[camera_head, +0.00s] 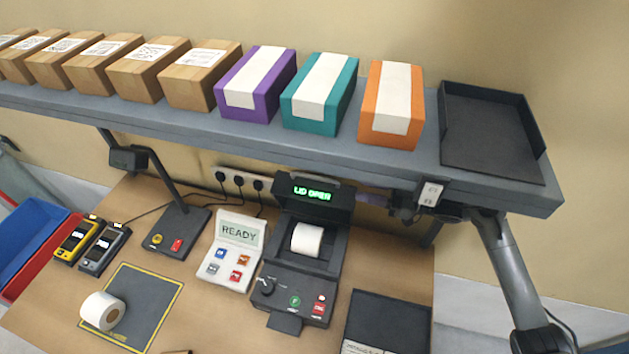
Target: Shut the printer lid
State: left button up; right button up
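The dark printer (291,284) stands on the wooden table, with its lid (317,205) raised at the back. The lid's green display reads "LID OPEN". A white paper roll (307,239) sits in the uncovered bay. My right gripper (372,199) is beside the right side of the raised lid, just below the shelf. Its fingertips are small and partly hidden near the lid, so I cannot tell whether it touches the lid or is open or shut. My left gripper is not in view.
A grey shelf (330,146) with several boxes and a black tray (490,132) overhangs the table. A label device reading "READY" (231,250) stands left of the printer. A loose roll (102,311) rests on a dark mat at front left. A black flat box (385,325) lies right.

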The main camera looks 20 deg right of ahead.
aim_at(327, 179)
jog(key=p+x, duration=0.2)
jog(key=x, duration=0.8)
jog(key=shift+w+a+r, duration=0.1)
jog(key=shift+w+a, duration=0.05)
jog(key=shift+a, duration=0.1)
grip_shut()
